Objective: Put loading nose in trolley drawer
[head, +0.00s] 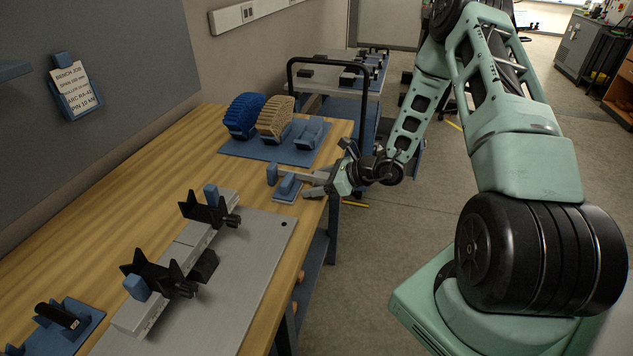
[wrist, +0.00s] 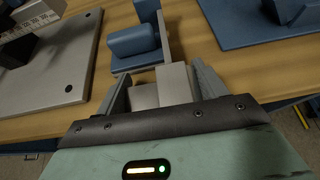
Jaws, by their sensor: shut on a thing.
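My gripper (head: 312,184) is low over the right edge of the wooden bench, at a small blue holder (head: 287,188). In the wrist view, my gripper (wrist: 162,88) is shut on a light grey block, which I take as the loading nose (wrist: 174,82). The blue holder (wrist: 135,45), with a rounded block and an upright plate, is just beyond the fingertips. I cannot tell whether the nose touches it. The trolley (head: 335,76) stands past the bench's far end, with a black handle and a grey top. Its drawer is not clearly visible.
A steel plate (head: 250,262) carries a grey rail with black star-shaped supports. A blue base (head: 243,150) holds a blue and a tan ribbed piece beyond my gripper. A blue tray (head: 78,335) with a black cylinder is at near left. Floor right of the bench is open.

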